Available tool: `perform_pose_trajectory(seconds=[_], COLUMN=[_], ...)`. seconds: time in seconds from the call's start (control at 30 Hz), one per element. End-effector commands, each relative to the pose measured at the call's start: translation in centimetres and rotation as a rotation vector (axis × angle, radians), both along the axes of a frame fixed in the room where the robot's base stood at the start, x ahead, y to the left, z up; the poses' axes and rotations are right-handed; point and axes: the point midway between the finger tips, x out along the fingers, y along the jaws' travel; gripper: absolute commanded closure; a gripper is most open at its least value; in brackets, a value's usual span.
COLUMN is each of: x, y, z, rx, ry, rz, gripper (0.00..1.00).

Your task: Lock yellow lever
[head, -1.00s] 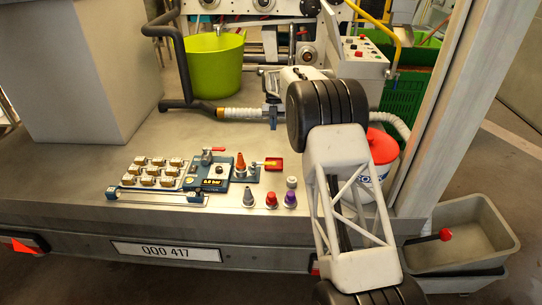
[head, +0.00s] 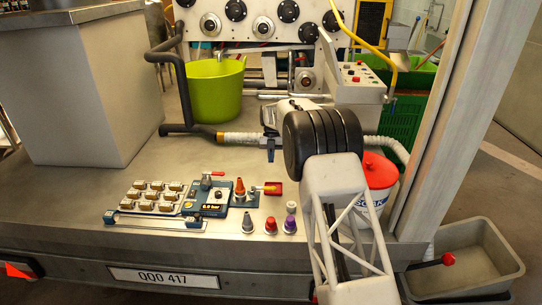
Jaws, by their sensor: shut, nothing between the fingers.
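A small lever with a yellow part (head: 258,188) sits at the right end of the control panel on the metal deck, next to a red piece (head: 273,188). It is small in the head view, and I cannot tell its exact position. The blue panel (head: 215,202) with a gauge display and a red-handled valve (head: 212,176) is to its left. My gripper (head: 270,154) points down above and behind the lever, apart from it. It is shut and empty. My arm comes from the lower right and covers part of the deck.
An orange cone-like knob (head: 240,190) stands left of the lever. A grey knob (head: 247,223), a red knob (head: 270,225) and a purple knob (head: 290,224) stand in front. A white bucket with a red lid (head: 378,178) is at right. A green tub (head: 214,87) and hose are behind.

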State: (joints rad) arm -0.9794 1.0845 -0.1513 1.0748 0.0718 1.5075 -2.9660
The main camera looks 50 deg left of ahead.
Motion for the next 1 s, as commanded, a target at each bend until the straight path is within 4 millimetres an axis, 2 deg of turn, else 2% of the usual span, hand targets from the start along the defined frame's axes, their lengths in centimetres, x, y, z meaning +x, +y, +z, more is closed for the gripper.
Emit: perform_pose_trajectory(seconds=[0.47,0.7,1.0], x=[-2.0,-3.7,-4.7], y=[-1.9,-3.7,-4.7], z=[-6.8,-6.6,-6.7], rx=[-0.001,-0.001,-0.001], ry=[0.001,0.001,0.001], rz=[0.000,0.000,0.000], gripper=[1.00,1.00,1.00])
